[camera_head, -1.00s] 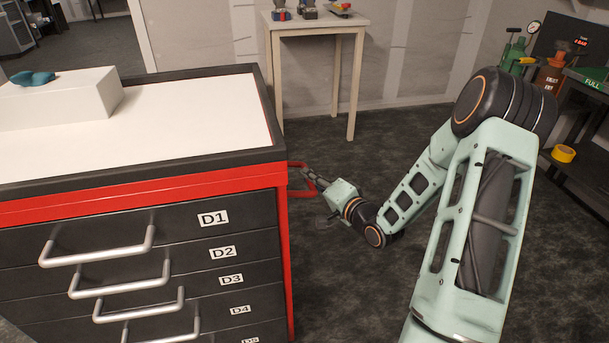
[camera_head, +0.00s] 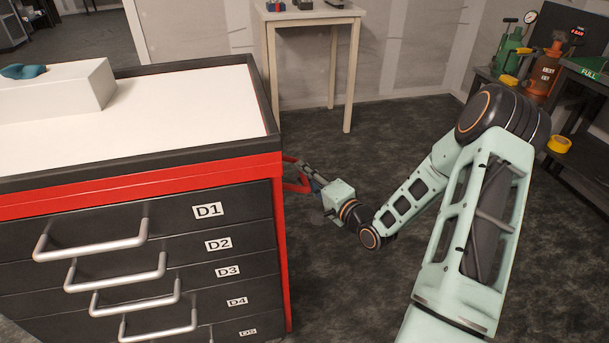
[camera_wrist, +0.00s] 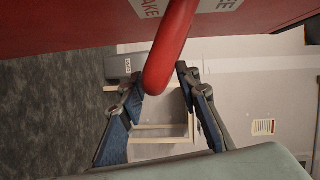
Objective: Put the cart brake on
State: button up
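The cart (camera_head: 283,235) is a red and black cabinet with drawers on the left of the head view. A red handle (camera_head: 290,184) sticks out from its right side. In the wrist view a red bar (camera_wrist: 172,45) comes down from a red panel. Two white labels (camera_wrist: 150,6) on that panel are cut off; one ends in "AKE". My gripper (camera_head: 305,170) is at the cart's right side, by the red handle. In the wrist view my gripper's (camera_wrist: 163,82) blue-padded fingers stand apart, with the bar's rounded end between their tips. Contact is unclear.
A white block (camera_head: 60,92) with a teal object (camera_head: 24,71) lies on the cart's top. A small pale table (camera_head: 310,17) stands behind. A dark bench (camera_head: 580,120) with bottles is at the right.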

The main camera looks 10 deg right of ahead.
jog(key=shift+s, duration=0.1)
jog(key=v, duration=1.2)
